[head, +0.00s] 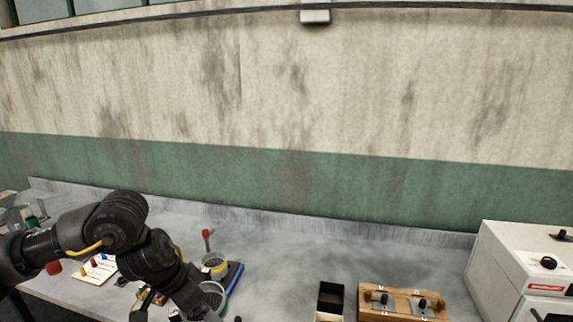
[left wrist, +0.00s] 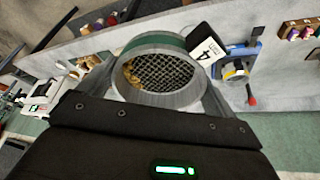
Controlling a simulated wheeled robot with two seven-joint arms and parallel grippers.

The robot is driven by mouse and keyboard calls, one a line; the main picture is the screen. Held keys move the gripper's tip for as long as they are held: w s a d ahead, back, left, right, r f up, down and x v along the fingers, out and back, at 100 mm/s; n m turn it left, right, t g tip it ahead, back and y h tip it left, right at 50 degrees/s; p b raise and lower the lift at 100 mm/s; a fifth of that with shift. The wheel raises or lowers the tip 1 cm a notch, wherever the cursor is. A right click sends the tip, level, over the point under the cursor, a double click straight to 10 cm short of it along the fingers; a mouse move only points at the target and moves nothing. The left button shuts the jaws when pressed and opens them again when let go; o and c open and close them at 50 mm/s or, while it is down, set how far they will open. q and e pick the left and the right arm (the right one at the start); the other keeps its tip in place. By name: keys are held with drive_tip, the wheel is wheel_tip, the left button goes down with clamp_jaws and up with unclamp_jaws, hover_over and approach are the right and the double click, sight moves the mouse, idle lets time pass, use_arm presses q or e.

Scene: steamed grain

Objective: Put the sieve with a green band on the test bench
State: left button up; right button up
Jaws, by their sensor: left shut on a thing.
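The sieve with a green band (left wrist: 158,68) is a round grey ring with wire mesh, and some brown grain shows on the mesh at one side. In the left wrist view it sits between the two fingers of my left gripper (left wrist: 160,92), which is shut on it. In the head view the sieve (head: 213,292) shows at the end of my left arm, low over the grey test bench (head: 290,255). My left gripper (head: 202,304) is partly hidden by the arm there. I cannot tell whether the sieve touches the bench. My right gripper is not in view.
A blue-based device with a yellow ring (head: 215,265) stands just behind the sieve. A black open box (head: 330,298), a wooden holder (head: 402,303) and a white machine (head: 520,265) are to the right. A board with coloured pieces (head: 93,267) lies left. The bench middle is clear.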

use_arm(q)
drive_tip(key=s+a+f+m, duration=0.2)
drive_tip(key=s+a+f, duration=0.15)
drive_tip(key=s, duration=0.45)
wheel_tip(320, 180, down, 13)
drive_tip(key=b, duration=1.4)
drive_tip(key=shift+w+g+h, duration=0.3)
drive_tip(key=shift+g, duration=0.1)
drive_tip(key=shift+s+a, duration=0.1)
drive_tip(key=shift+a, duration=0.05)
